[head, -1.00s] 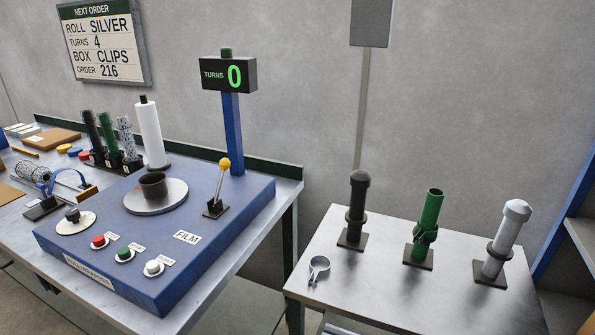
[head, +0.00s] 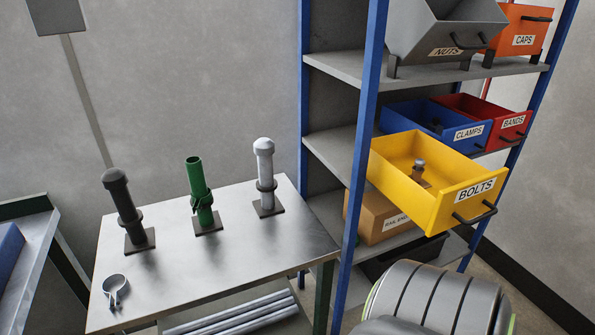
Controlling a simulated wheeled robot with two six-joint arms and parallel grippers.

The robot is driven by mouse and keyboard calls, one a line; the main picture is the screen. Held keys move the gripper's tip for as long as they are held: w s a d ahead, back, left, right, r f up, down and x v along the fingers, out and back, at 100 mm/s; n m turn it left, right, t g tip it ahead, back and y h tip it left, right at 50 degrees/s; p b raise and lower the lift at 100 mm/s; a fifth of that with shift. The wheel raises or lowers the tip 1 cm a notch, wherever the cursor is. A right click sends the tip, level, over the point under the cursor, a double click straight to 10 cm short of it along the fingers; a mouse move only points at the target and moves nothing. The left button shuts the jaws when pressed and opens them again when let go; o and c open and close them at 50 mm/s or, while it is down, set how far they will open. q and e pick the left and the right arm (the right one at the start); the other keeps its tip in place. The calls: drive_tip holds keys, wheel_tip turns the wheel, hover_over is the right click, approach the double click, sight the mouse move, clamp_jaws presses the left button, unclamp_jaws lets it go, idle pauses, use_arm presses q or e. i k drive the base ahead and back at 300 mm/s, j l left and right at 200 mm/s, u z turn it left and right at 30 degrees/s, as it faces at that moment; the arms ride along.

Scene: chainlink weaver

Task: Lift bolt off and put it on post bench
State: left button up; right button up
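A bolt (head: 419,169) stands in the yellow drawer labelled BOLTS (head: 433,213), which is pulled out from the shelf. The post bench (head: 215,262) is the metal table at left with a black post (head: 122,199), a green post (head: 197,180) and a light grey post (head: 265,165), each on a square base. Neither of my grippers is in view.
A blue CLAMPS bin (head: 437,125), a red BANDS bin (head: 505,125), a grey NUTS bin (head: 445,40) and an orange CAPS bin (head: 524,28) are on the shelf. A blue shelf upright (head: 359,170) stands between bench and drawer.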

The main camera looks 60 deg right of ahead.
sight(419, 162)
drive_tip(key=z, duration=2.55)
drive_tip(key=l+u, duration=1.35)
drive_tip(key=k+j, duration=0.05)
drive_tip(key=j, duration=0.05)
